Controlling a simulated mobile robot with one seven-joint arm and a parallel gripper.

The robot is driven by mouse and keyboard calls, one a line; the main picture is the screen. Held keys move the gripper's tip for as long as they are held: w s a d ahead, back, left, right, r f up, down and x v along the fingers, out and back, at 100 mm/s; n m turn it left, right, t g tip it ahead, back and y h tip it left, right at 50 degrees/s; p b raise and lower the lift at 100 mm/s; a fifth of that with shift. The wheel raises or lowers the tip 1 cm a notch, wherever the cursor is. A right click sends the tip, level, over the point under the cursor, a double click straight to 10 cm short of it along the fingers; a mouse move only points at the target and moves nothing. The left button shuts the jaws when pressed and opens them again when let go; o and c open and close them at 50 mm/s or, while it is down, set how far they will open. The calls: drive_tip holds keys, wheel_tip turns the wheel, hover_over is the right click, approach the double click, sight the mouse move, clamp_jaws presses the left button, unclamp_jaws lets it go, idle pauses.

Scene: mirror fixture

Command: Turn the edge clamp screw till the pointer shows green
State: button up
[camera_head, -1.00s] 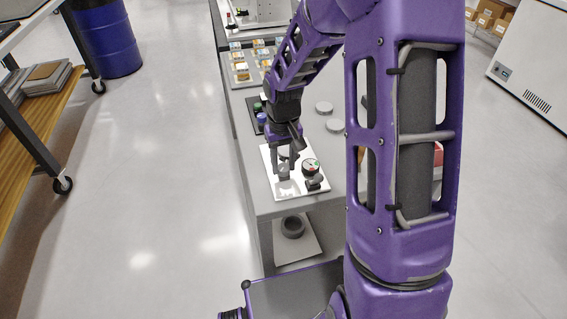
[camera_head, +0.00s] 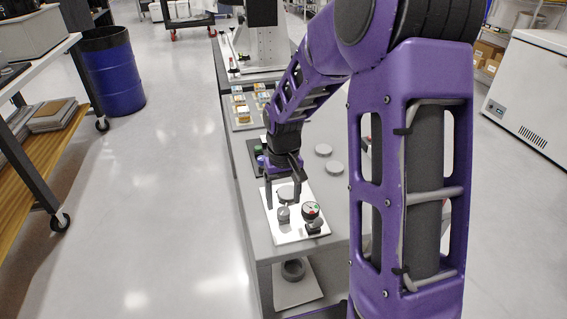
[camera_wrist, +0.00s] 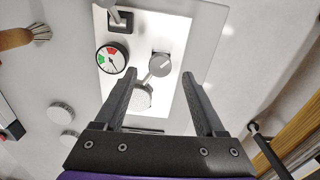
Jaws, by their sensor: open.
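The white fixture plate (camera_head: 272,232) lies on the grey bench. It carries a grey round knob, likely the clamp screw (camera_wrist: 159,64), also in the head view (camera_head: 283,214). Beside it is a dial (camera_wrist: 112,58) with green and red zones, seen in the head view (camera_head: 310,210) too; its pointer is too small to read surely. A pale round disc (camera_wrist: 140,97) is partly behind my left finger in the wrist view. My gripper (camera_wrist: 160,76) is open and empty, its fingers either side of the knob in that view, apparently above it; it also shows in the head view (camera_head: 284,204).
A black square block (camera_wrist: 118,18) stands on the plate near the dial. Grey discs (camera_head: 334,168) lie on the bench to the right. A tray of small parts (camera_head: 243,112) is farther back. A brush (camera_wrist: 28,37) shows at the wrist view's left.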

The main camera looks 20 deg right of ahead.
sight(283, 211)
wheel_tip(283, 211, up, 14)
drive_tip(key=p, duration=0.1)
drive_tip(key=shift+p, duration=0.4)
drive_tip(key=shift+f, duration=0.1)
drive_tip(key=b, duration=0.3)
drive_tip(key=shift+a+f+b, duration=0.1)
drive_tip(key=shift+f+b, duration=0.15)
drive_tip(key=shift+b, duration=0.05)
wheel_tip(283, 211, down, 17)
drive_tip(key=b, duration=0.3)
